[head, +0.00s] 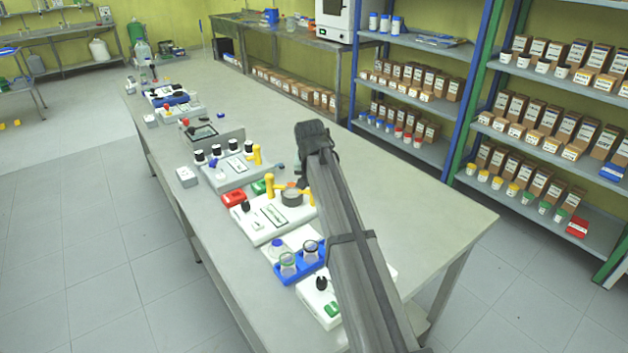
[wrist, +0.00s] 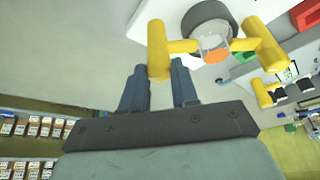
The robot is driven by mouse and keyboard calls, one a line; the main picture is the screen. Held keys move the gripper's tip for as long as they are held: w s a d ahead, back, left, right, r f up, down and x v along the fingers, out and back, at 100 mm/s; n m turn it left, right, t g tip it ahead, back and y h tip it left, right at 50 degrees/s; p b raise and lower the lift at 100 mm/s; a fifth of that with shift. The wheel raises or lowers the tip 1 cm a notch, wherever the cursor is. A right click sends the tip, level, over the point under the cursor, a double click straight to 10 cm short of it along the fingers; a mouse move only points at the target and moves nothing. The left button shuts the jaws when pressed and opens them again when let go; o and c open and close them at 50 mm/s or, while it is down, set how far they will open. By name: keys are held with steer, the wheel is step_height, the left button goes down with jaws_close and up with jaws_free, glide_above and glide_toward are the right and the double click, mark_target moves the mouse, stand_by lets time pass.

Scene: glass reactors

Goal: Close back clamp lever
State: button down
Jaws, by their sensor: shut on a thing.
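The white reactor station (head: 262,222) stands on the bench with a dark round vessel (head: 292,198) on it. In the wrist view the vessel (wrist: 207,20) has a yellow clamp lever on each side. The left one in that view (wrist: 157,48) has its end between the two fingers of my gripper (wrist: 158,77). My gripper is shut on this lever. The other yellow lever (wrist: 262,45) is apart from the fingers. In the head view my gripper (head: 304,178) is behind the station, and my arm hides part of the right side.
A blue rack with glass jars (head: 297,264) stands in front of the station. Another station with yellow parts (head: 236,171) is farther back. The bench to the right (head: 420,210) is clear.

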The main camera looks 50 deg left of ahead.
steer(key=shift+m, duration=0.4)
steer(key=c, duration=0.9)
jaws_free()
steer(key=shift+o, duration=0.2)
steer(key=v, duration=1.4)
steer(key=shift+a, duration=0.15)
steer(key=shift+f, duration=0.1)
